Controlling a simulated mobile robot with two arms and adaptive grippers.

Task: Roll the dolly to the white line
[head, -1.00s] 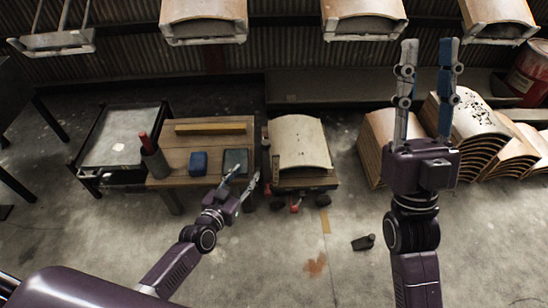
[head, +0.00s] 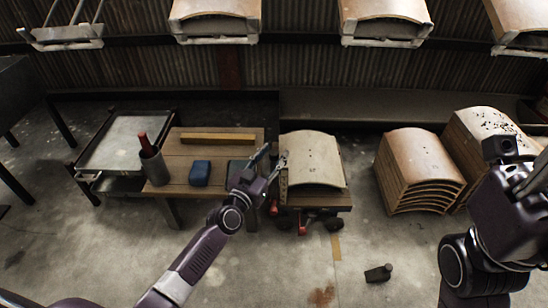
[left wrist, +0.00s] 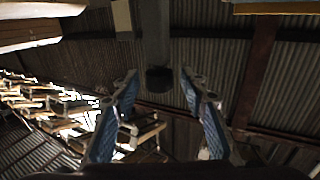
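The dolly (head: 334,201) is a low dark cart with red parts near its wheels. A pale curved panel (head: 312,160) lies on it. It stands just right of the wooden table in the head view. My left gripper (head: 271,163) is at the dolly's near left side, its fingers apart and pointing away from me. Whether it touches the dolly I cannot tell. In the left wrist view its fingers (left wrist: 158,95) are spread with nothing clearly between them. My right gripper (head: 520,180) is at the right edge, partly cut off. A yellowish floor strip (head: 336,247) shows; no clearly white line does.
The wooden table (head: 230,143) holds a blue block (head: 200,173) and a grey cup (head: 154,167). Stacked curved panels (head: 420,170) stand right of the dolly. A small dark object (head: 379,273) lies on the open floor. Hangers with curved panels (head: 215,20) hang above.

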